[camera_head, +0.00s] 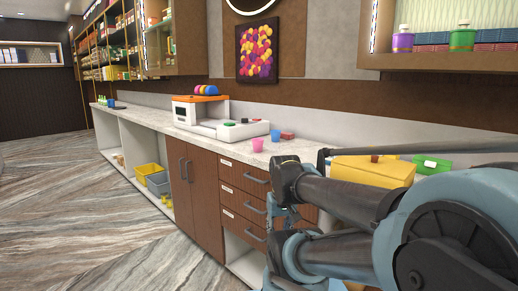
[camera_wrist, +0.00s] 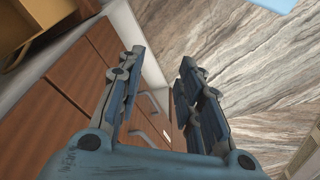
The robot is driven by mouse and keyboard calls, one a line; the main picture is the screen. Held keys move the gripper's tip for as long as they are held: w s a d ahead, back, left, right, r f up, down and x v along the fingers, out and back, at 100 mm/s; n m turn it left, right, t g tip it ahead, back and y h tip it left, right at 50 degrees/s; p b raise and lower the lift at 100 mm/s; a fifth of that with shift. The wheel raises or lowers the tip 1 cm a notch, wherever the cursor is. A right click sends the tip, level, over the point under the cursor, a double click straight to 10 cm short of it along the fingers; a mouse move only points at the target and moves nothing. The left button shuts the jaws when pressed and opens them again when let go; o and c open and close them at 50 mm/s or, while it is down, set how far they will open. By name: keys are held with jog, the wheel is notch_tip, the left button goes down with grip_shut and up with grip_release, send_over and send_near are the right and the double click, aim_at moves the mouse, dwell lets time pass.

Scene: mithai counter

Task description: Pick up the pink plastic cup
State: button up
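The pink plastic cup (camera_head: 258,145) stands on the pale counter (camera_head: 240,149), near its front edge, in the head view. My gripper (camera_wrist: 162,57) shows in the wrist view with its two fingers apart and nothing between them. It points down past the wooden drawer fronts (camera_wrist: 82,82) and the floor. In the head view my arm reaches low in front of the counter, to the right of and below the cup; the gripper is mostly hidden behind arm links there. The pink cup is not visible in the wrist view.
A yellow box (camera_head: 372,170) and green box (camera_head: 432,165) are at right. The striped floor (camera_head: 90,205) is open.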

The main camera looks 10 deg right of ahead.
jog(key=o, duration=0.4)
jog(key=shift+r, duration=0.1)
jog(key=o, duration=0.6)
notch_tip(320, 180, up, 2)
jog(key=shift+w+r+m, duration=0.1)
jog(key=shift+r+m, duration=0.15)
jog(key=shift+m, duration=0.15)
jog(key=shift+c, duration=0.2)
jog(key=w+r+m+y, duration=0.2)
jog(key=w+r+m, duration=0.7)
jog(key=w+r, duration=0.95)
jog(key=w+d+r+m+y, duration=0.15)
jog(key=w+r+m, duration=0.25)
jog(key=w, duration=0.4)
jog(key=w+d+r+m+g, duration=0.1)
jog(key=w+d+r+m, duration=0.2)
jog(key=w+r, duration=0.35)
jog(key=w+d+r+m+y, duration=0.15)
jog(key=w+m, duration=0.25)
jog(key=w, duration=0.5)
send_near(254, 151)
jog(key=shift+w+f+h, duration=0.1)
jog(key=shift+w+h, duration=0.2)
jog(key=shift+w, duration=0.5)
jog(key=shift+x, duration=2.8)
